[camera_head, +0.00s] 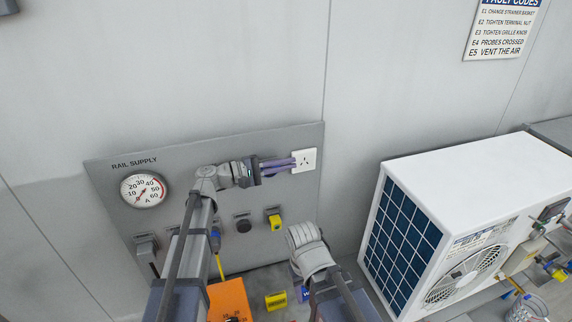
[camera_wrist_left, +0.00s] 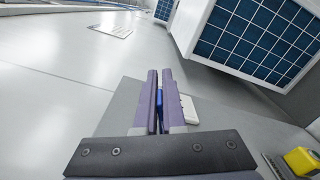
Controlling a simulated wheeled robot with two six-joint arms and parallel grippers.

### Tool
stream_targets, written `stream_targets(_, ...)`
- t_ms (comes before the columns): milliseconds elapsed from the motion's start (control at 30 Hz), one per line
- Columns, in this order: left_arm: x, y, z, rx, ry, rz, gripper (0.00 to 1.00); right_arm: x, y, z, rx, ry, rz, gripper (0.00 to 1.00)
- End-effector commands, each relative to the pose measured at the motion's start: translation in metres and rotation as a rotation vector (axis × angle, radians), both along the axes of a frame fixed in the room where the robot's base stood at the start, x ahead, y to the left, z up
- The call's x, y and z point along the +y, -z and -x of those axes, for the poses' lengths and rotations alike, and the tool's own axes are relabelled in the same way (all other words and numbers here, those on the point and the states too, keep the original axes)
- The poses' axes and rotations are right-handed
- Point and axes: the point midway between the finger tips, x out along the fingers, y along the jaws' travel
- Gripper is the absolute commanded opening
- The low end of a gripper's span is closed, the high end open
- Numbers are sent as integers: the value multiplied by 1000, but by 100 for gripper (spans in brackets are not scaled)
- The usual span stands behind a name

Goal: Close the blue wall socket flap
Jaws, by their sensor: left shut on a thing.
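The wall socket (camera_head: 307,157) is a white square plate with small dark holes at the right end of the grey rail supply panel. Its white edge also shows in the left wrist view (camera_wrist_left: 188,110), just right of my fingers. My left gripper (camera_head: 290,164) reaches in from the left, with its purple fingers at the socket's left side. In the left wrist view, the gripper (camera_wrist_left: 159,74) is closed on the blue flap (camera_wrist_left: 159,100), a narrow strip of which shows between the fingers. The fingers hide most of the flap, so its angle is unclear. My right gripper is not visible.
The rail supply panel (camera_head: 180,160) carries a round gauge (camera_head: 143,190) and a yellow-handled switch (camera_head: 275,221) below the socket. A white unit with a blue grille (camera_head: 402,231) stands to the right. An orange box (camera_head: 229,300) sits below. The wall above the panel is clear.

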Motion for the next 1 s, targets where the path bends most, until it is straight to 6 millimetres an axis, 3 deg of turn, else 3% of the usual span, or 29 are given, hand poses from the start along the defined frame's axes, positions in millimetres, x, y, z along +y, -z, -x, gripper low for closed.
stream_targets(467, 0, 5, 2, -46, 0, -15, 0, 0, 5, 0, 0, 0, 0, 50)
stream_targets(1000, -2, 33, 7, -402, 0, -132, 0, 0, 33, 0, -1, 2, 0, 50)
